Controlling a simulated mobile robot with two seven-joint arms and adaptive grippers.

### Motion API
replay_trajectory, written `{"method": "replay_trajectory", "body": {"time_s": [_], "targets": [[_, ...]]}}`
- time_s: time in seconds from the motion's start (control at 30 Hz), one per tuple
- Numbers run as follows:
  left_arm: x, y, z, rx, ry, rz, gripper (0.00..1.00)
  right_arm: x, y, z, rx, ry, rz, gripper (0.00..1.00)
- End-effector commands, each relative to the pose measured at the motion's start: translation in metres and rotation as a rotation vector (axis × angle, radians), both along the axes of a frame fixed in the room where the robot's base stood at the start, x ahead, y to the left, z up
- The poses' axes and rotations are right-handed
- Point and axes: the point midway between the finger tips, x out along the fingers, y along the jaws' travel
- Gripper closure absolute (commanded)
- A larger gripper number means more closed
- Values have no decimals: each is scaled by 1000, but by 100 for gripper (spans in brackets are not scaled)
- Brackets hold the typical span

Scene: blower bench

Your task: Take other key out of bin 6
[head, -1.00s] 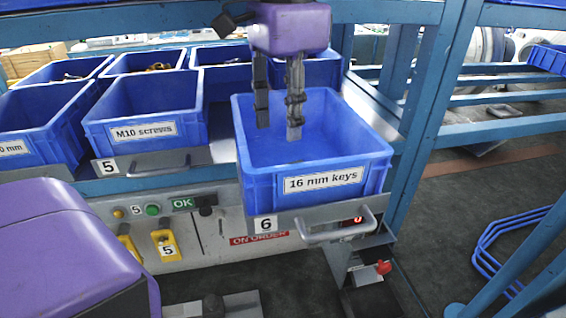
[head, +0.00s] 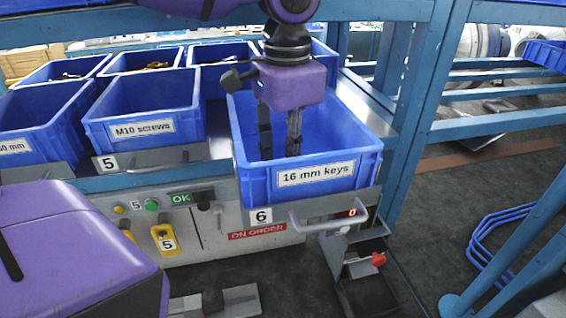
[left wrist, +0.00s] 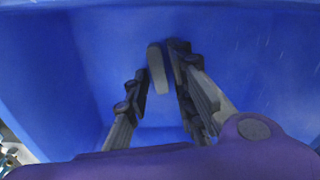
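The blue bin 6 (head: 220,170), labelled "16 mm keys", stands at the front of the bench in the head view. My left gripper (head: 279,150) points down into it, its fingers apart. In the left wrist view the blue bin wall (left wrist: 75,45) fills the background. A grey, elongated key (left wrist: 158,68) shows there between the fingertips, nearer the right-hand finger. A gap shows between the key and the left-hand finger, so it is not clamped. In the head view the front wall hides the bin floor. My right gripper is not identifiable.
Bin 5 (head: 143,112), labelled "M10 screws", stands left of bin 6, with more blue bins behind. A blue post (head: 424,110) rises close on the right. A metal handle (head: 328,222) and a red "0" display (head: 352,212) are below bin 6.

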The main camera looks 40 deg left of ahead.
Motion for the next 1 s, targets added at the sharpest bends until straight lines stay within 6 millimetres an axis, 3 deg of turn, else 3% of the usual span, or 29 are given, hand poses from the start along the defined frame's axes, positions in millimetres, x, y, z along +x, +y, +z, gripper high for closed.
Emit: {"method": "replay_trajectory", "body": {"time_s": [0.03,0.13,0.63,0.83,1.0], "targets": [[0,0,0,0,0,0,88,0,0,0,0,0,0,0],[0,0,0,0,0,0,100,0,0,0,0,0,0,0],[1,0,7,-1,-2,0,100,0,0,0,0,1,0,0],[1,-1,34,-2,-4,-1,100,0,0,0,0,0,0,0],[-29,-10,71,-4,-9,-4,100,5,1,8,2,-11,0,0]]}}
